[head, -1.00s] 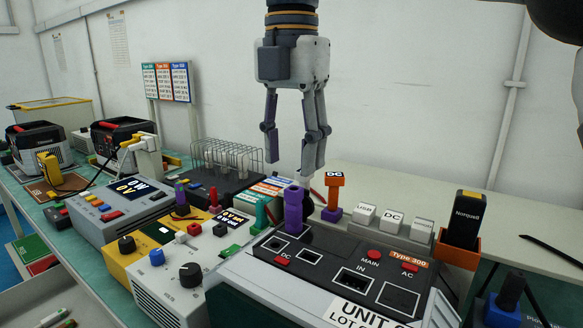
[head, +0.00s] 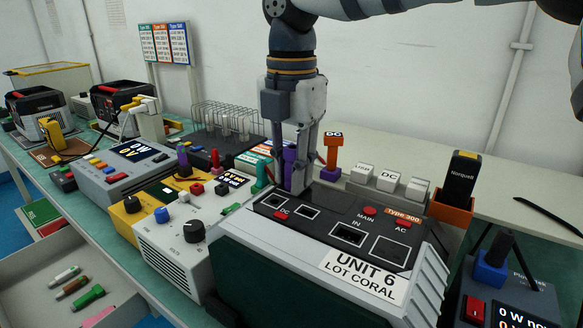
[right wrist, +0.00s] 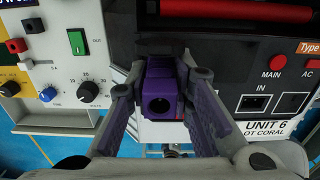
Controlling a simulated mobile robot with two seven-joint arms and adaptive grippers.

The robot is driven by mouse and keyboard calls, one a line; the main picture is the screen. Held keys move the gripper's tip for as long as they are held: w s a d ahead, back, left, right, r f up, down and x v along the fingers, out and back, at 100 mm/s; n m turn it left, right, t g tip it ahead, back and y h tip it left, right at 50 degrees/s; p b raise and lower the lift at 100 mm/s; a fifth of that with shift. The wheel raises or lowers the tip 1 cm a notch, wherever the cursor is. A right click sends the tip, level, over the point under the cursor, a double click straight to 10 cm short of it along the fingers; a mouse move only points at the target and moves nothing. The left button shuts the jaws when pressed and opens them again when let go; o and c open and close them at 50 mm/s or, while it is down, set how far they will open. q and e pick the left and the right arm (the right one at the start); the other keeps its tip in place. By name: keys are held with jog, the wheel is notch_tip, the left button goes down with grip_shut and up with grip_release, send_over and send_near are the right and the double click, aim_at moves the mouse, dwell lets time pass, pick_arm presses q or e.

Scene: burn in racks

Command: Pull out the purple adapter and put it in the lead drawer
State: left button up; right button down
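The purple adapter (head: 290,164) stands upright at the back left of the Type 300 unit (head: 330,222), partly hidden by my fingers. My right gripper (head: 302,183) points down over it, one finger on each side. In the right wrist view the adapter (right wrist: 161,98) sits between the spread fingers of my right gripper (right wrist: 168,75); a narrow gap seems to show on each side. An open drawer (head: 38,262) at the lower left holds several small coloured plugs or leads. My left gripper is not in view.
An orange DC adapter (head: 332,150) stands just right of my gripper. White blocks (head: 388,180) and a black Norquall device (head: 461,180) in an orange holder stand further right. A white knobbed supply (head: 178,243) is left of the unit.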

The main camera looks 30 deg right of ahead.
aim_at(291, 156)
jog(key=c, duration=2.1)
grip_release()
grip_shut()
jog(key=shift+r, duration=0.95)
jog(key=shift+r, duration=2.05)
